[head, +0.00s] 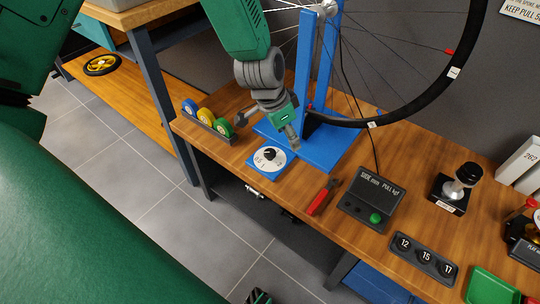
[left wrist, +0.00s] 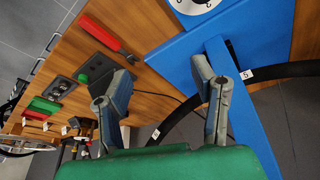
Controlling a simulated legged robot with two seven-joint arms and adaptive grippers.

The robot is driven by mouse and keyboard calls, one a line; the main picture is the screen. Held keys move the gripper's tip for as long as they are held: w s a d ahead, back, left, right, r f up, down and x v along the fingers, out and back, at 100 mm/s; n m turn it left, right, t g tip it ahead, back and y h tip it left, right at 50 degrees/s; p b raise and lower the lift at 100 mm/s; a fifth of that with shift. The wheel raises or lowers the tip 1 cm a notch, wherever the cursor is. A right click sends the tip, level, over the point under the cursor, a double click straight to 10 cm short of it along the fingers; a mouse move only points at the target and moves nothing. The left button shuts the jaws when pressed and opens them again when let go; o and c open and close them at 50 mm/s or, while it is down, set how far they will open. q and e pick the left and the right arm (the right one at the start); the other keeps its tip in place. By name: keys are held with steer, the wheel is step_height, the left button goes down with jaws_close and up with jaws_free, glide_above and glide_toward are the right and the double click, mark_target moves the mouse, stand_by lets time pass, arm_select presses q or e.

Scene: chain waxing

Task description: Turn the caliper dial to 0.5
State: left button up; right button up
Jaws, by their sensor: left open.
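The caliper dial (head: 269,157) is a white disc with dark markings and a black knob, on a blue plate at the front edge of the wooden bench. Its markings are too small to read surely. My left gripper (head: 267,129) is open and empty, above and just behind the dial, with its fingers spread apart. In the left wrist view, part of the dial (left wrist: 193,6) is cut off by the top edge, and the open fingers (left wrist: 162,76) are apart from it.
A blue stand (head: 322,152) with a spoked wheel rises behind the dial. Blue, yellow and green rolls (head: 207,117) stand left. A red-handled tool (head: 322,197) and a grey gauge box (head: 372,199) lie right. Bare bench shows between the dial and the red tool.

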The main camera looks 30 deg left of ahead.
mark_target(270, 152)
arm_select(q)
steer(key=s+a+n+t+y+b, duration=0.1)
steer(key=s+a+n+y+b, duration=0.15)
steer(key=a+n, duration=0.45)
steer(key=w+f+b, duration=0.1)
steer(key=f, duration=0.3)
steer(key=w+f+n+b, duration=0.1)
steer(key=w+f+b, duration=0.1)
steer(key=f, duration=0.2)
steer(key=w+f+n+b, duration=0.1)
steer(key=f, duration=0.3)
steer(key=shift+w+d+f+y+b, duration=0.25)
steer(key=shift+y+b, duration=0.05)
steer(key=shift+y, duration=0.05)
steer(key=c, duration=1.1)
